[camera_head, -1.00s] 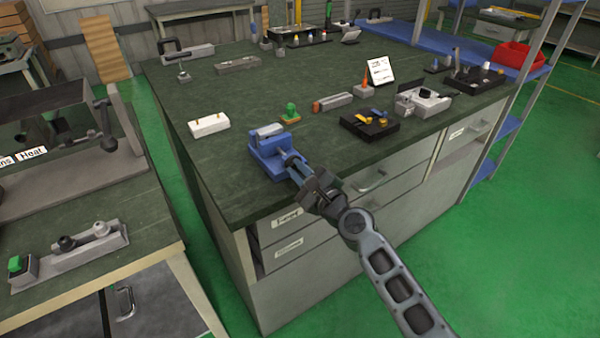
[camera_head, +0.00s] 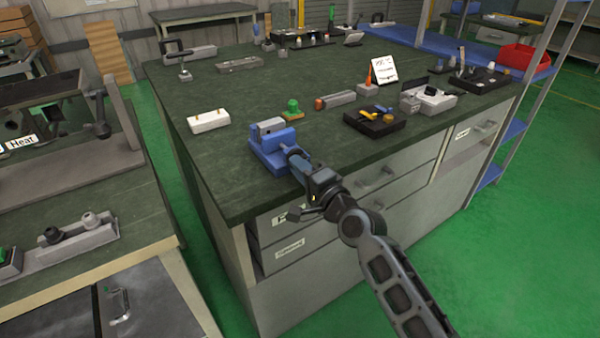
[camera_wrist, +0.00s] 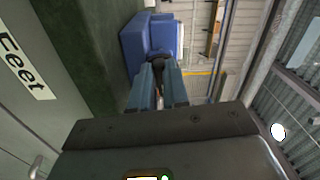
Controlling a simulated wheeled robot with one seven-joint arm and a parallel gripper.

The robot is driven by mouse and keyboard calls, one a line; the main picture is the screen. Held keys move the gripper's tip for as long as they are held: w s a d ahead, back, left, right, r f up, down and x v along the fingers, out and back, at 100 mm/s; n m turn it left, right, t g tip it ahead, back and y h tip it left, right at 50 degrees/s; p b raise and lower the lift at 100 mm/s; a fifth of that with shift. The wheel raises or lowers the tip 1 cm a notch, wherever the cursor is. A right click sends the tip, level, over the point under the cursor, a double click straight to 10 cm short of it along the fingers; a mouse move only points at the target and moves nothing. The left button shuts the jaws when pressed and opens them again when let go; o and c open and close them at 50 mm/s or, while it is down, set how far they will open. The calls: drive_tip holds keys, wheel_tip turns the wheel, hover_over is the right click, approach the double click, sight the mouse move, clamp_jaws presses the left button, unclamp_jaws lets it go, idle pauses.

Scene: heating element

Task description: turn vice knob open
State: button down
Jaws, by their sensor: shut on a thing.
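The blue vice (camera_head: 279,150) sits at the near edge of the dark green workbench top (camera_head: 228,175). In the wrist view the vice (camera_wrist: 150,38) is straight ahead of my gripper. My gripper (camera_head: 300,165) reaches the vice's front from the near side. In the wrist view its two blue-grey fingers (camera_wrist: 158,78) are closed around the dark vice knob (camera_wrist: 158,60) on the vice's front. The fingers and gripper body hide the knob in the head view. The inside of the vice jaws is not clear.
Drawers (camera_head: 375,180) lie below the bench edge, close under my arm. A white block (camera_head: 208,121), a green-knobbed piece (camera_head: 292,110) and a black tray (camera_head: 375,120) stand near the vice. Another bench with a control box (camera_head: 70,240) is at the left. Green floor is free at right.

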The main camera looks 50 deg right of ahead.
drive_tip(key=n+b, duration=0.1)
drive_tip(key=n, duration=0.1)
drive_tip(key=f+n+b, duration=0.1)
drive_tip(key=shift+n, duration=0.4)
drive_tip(key=n+b, duration=0.2)
drive_tip(key=n, duration=0.1)
drive_tip(key=n+b, duration=0.1)
drive_tip(key=b, duration=0.1)
drive_tip(key=shift+s+d+f+n, duration=0.1)
drive_tip(key=shift+d+f+n, duration=0.05)
drive_tip(key=shift+f+n, duration=0.15)
drive_tip(key=n+b, duration=0.3)
drive_tip(key=n, duration=0.1)
drive_tip(key=shift+d, duration=0.15)
drive_tip(key=shift+s+d+r+n+b, duration=0.1)
drive_tip(key=shift+n+b, duration=0.45)
drive_tip(key=shift+n, duration=0.45)
drive_tip(key=shift+d+n+b, duration=0.1)
drive_tip(key=shift+n+b, duration=0.4)
drive_tip(key=shift+n, duration=0.5)
drive_tip(key=c, duration=1.1)
unclamp_jaws()
drive_tip(key=shift+r, duration=0.1)
drive_tip(key=shift+v, duration=3.9)
